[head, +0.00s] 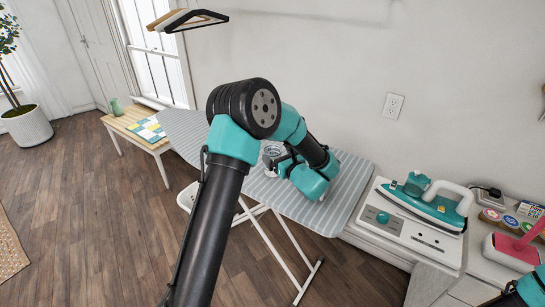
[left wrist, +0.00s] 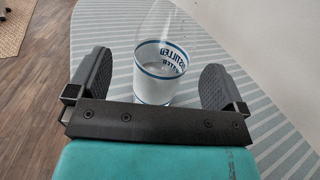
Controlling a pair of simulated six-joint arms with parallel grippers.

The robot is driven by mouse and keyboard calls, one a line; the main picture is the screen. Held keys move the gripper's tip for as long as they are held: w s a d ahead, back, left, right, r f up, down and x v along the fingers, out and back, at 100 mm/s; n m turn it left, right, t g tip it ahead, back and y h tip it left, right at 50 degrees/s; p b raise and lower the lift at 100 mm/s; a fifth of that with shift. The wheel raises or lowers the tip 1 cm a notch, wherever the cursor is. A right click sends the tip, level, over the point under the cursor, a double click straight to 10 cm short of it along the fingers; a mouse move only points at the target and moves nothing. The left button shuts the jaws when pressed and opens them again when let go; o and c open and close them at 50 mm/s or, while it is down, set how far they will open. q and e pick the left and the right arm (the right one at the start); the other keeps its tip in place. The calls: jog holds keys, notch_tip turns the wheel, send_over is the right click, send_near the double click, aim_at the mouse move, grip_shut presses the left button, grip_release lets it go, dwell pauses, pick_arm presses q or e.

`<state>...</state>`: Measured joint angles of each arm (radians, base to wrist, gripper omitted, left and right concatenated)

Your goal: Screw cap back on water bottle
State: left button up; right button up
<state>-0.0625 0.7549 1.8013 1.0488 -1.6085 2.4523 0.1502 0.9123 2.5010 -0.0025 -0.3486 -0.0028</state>
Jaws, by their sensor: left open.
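A clear water bottle (left wrist: 160,68) with blue lettering and a blue band stands on the striped ironing board (head: 340,195). Its top is cut off in the left wrist view. In the head view the bottle (head: 272,150) is mostly hidden behind my left gripper (head: 276,163). My left gripper is open, and its two fingers (left wrist: 160,82) show on either side of the bottle, with gaps to it. I cannot make out the cap in either view.
A teal iron (head: 428,203) sits on a white station (head: 410,222) right of the board. A pink and white object (head: 515,250) and small round items stand farther right. A wooden bench (head: 138,124) is at the left. Hangers (head: 188,19) hang above.

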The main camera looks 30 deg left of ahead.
aim_at(277, 151)
pick_arm(q)
jog(key=x, duration=0.5)
jog(key=shift+w+r, duration=0.15)
jog(key=shift+w, duration=0.05)
jog(key=shift+d, duration=0.1)
jog(key=c, duration=1.2)
jog(key=shift+c, duration=0.2)
